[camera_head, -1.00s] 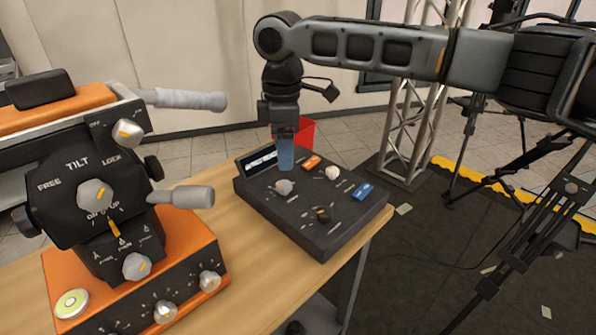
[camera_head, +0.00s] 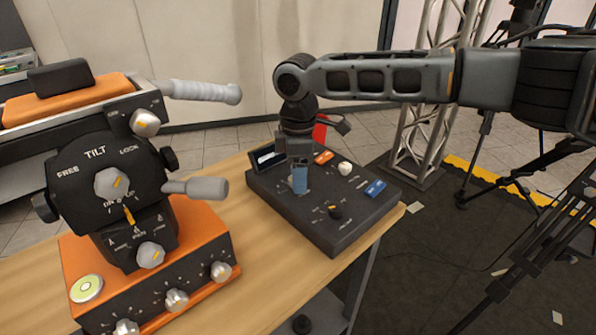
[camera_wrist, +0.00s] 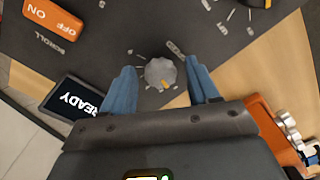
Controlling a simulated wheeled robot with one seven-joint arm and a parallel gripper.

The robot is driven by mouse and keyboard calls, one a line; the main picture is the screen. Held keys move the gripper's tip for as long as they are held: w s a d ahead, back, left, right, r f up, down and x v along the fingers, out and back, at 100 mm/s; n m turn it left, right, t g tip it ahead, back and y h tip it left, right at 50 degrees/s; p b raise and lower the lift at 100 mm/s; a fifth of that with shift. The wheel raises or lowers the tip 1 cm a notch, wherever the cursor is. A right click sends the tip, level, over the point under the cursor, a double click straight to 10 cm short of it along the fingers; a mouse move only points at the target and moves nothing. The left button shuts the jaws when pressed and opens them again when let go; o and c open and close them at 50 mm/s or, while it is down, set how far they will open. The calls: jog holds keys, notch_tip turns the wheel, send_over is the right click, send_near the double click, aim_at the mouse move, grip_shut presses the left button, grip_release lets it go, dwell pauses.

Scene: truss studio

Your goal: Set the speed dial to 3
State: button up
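A grey knob (camera_wrist: 161,73) with an orange pointer mark stands on the dark control box (camera_head: 330,228). In the wrist view it lies between the two blue fingertips of my gripper (camera_wrist: 162,86), with a gap on each side. The pointer faces down and slightly right in that view. My gripper (camera_head: 300,184) is open, pointing down over the box; in the head view its fingers hide most of this knob. Tick marks surround the knob, but I cannot read the speed label or numbers.
A black and orange tripod head (camera_head: 110,185) stands left on the wooden table (camera_head: 240,195).

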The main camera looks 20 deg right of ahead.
jog(key=c, duration=0.9)
jog(key=shift+r+p, duration=0.1)
jog(key=shift+p, duration=0.35)
jog(key=m+p, duration=0.3)
jog(key=shift+s+a+r, duration=0.1)
jog(key=shift+s+r, duration=0.05)
jog(key=m+p, duration=0.3)
jog(key=p, duration=0.2)
jog(key=shift+s+a+m, duration=0.1)
jog(key=shift+m, duration=0.3)
jog(key=m+p, duration=0.4)
jog(key=p, duration=0.1)
jog(key=shift+f+m, duration=0.25)
jog(key=shift+m, duration=0.15)
